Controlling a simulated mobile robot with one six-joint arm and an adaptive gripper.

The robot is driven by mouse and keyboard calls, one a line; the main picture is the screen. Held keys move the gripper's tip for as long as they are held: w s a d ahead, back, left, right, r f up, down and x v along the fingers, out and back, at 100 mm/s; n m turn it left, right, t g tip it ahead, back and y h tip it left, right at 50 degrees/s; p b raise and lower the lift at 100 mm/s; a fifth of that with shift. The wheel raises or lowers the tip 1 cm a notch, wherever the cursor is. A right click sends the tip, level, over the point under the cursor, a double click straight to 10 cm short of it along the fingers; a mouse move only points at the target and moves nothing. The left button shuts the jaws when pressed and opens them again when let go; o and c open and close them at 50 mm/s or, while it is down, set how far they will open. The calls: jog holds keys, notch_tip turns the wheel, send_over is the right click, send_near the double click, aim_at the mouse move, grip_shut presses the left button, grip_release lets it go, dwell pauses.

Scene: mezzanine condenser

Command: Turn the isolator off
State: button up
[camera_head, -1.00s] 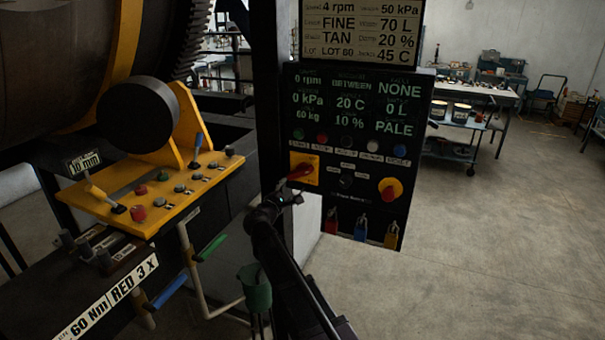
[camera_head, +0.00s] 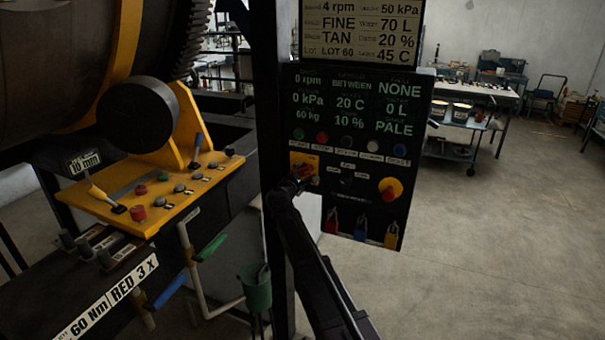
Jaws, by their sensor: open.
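The isolator is a red handle (camera_head: 306,171) on a yellow plate (camera_head: 299,160) at the lower left of the dark control panel (camera_head: 345,200). My gripper (camera_head: 299,178) is at the handle, in front of the plate's lower part. It is small and dark here. The jaws are open, and I cannot tell whether they touch the handle or stand around it. My arm comes up from the bottom of the view and hides part of the panel's lower left edge. The handle's exact angle is partly hidden by the gripper.
A red knob on a yellow disc (camera_head: 390,189) sits to the right on the panel. Red, blue and yellow padlocks (camera_head: 361,229) hang below. A yellow console (camera_head: 150,190) with levers and buttons stands at left. A green cup (camera_head: 256,288) is left of my arm. Floor at right is clear.

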jog(key=shift+w, duration=0.1)
grip_shut()
jog(key=shift+m, duration=0.5)
jog(key=m, duration=0.2)
jog(key=shift+d+f+m, duration=0.1)
jog(key=shift+f+m, duration=0.05)
jog(key=shift+m, duration=0.15)
jog(key=m, duration=0.3)
jog(key=shift+f+m+b, duration=0.2)
jog(key=shift+m+b, duration=0.1)
jog(key=shift+b, duration=0.1)
jog(key=m, duration=0.3)
jog(key=shift+f+m, duration=0.15)
jog(key=shift+m, duration=0.15)
jog(key=shift+a+f+m+b, duration=0.1)
jog(key=shift+m+b, duration=0.05)
jog(key=shift+m, duration=0.85)
jog(key=shift+a+f+m+b, duration=0.1)
jog(key=shift+m+b, duration=0.05)
jog(key=shift+m, duration=0.85)
